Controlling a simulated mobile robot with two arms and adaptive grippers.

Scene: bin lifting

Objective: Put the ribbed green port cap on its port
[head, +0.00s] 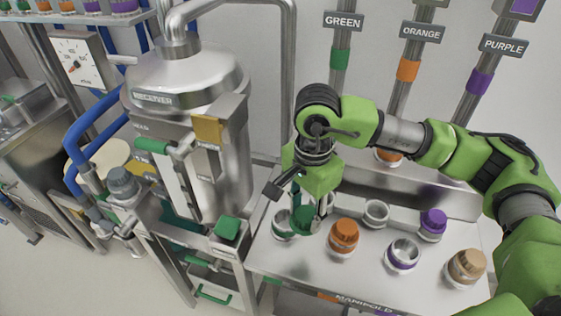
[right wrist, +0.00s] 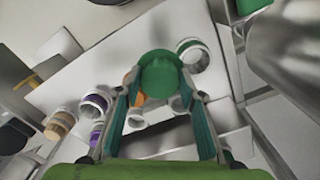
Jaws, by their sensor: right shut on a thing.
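The green port cap (right wrist: 160,72) sits between the fingertips of my right gripper (right wrist: 160,88), which is shut on it. In the head view the right gripper (head: 308,208) holds the cap (head: 303,220) low over the manifold, partly hidden by the fingers. The green-ringed port (head: 283,226) is open, just left of the cap in the head view; in the right wrist view this port (right wrist: 192,54) shows beside the cap, at its upper right. The cap is off the port. Its ribs are too small to make out. My left gripper is out of view.
The manifold table (head: 330,268) also bears an orange cap (head: 344,235), an open port (head: 376,212), a purple cap (head: 433,221), an open purple-ringed port (head: 403,253) and a tan cap (head: 467,265). The steel receiver (head: 185,90) stands to the left.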

